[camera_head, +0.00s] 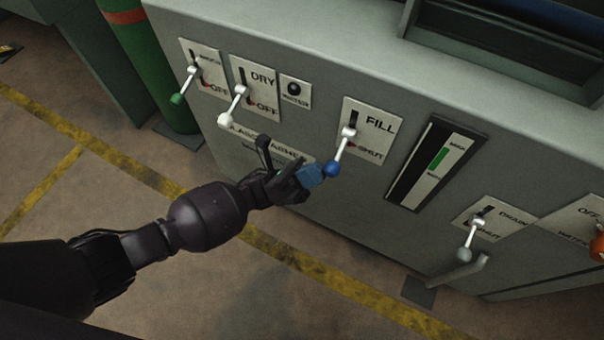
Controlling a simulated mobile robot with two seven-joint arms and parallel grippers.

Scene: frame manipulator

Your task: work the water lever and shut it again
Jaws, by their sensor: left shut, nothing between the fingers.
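The water lever (341,150) is on the FILL/SHUT plate (372,128) on the front of the grey machine. It has a white stem and a blue ball knob at its lower end, and it points down and slightly left, toward the SHUT side. My left gripper (316,174) comes in from the left, with its bluish fingertips shut and empty. The fingertips are just left of the blue knob, very close to it; I cannot tell whether they touch. My right gripper is not in view.
Two more levers, with a green knob (177,99) and a white knob (226,121), are on the left. A level gauge (436,162) is right of the FILL plate. A DRAIN lever (471,238) and an orange knob (598,248) are at the right. A green cylinder (150,60) stands left of the machine.

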